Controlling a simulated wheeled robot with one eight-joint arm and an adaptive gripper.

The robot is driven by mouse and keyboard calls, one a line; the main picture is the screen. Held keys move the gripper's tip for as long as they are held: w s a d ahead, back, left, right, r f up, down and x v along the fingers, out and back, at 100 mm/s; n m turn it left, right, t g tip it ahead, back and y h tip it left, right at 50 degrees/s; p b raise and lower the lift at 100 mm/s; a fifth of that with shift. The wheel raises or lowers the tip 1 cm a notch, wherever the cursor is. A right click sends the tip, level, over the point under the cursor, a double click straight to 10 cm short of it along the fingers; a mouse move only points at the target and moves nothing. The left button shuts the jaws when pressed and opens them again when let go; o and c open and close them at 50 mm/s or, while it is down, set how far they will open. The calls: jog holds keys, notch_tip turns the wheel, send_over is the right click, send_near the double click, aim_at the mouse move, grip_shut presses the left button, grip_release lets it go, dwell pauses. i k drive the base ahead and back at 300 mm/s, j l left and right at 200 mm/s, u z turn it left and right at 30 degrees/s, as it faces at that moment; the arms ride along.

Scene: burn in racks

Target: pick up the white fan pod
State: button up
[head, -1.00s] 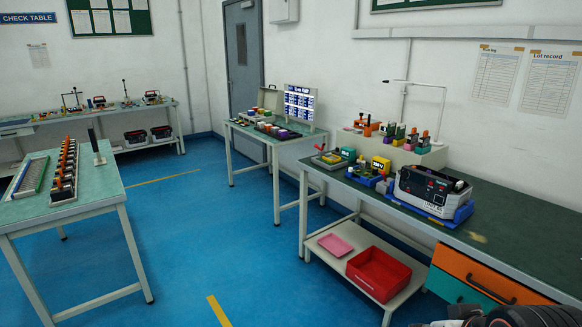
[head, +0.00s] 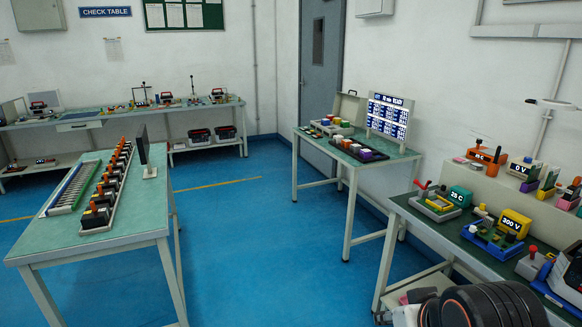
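I cannot single out the white fan pod with certainty at this size. Several small coloured pods, some pale or white, sit on the middle table (head: 398,170). My gripper is not in view. Only a black ringed part of my own arm shows at the bottom right, well short of the middle table.
A display board (head: 390,118) stands behind the pods. The left table (head: 140,225) bears a rack of orange-topped units (head: 108,190) and an upright dark panel. The right bench (head: 455,240) holds coloured fixtures. Blue floor (head: 255,250) is clear between the left and middle tables.

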aim_at(337, 139)
jog(key=i, duration=2.2)
jog(key=i+z, duration=0.1)
jog(key=i, duration=0.6)
jog(key=i+j+z, duration=0.1)
jog(key=i, duration=0.6)
jog(key=i+j+z, duration=0.1)
jog(key=i+j, duration=0.15)
jog(key=i, duration=0.45)
jog(key=i+j+z, duration=0.1)
jog(key=i+z, duration=0.15)
jog(key=i+j+z, duration=0.25)
jog(key=i, duration=0.15)
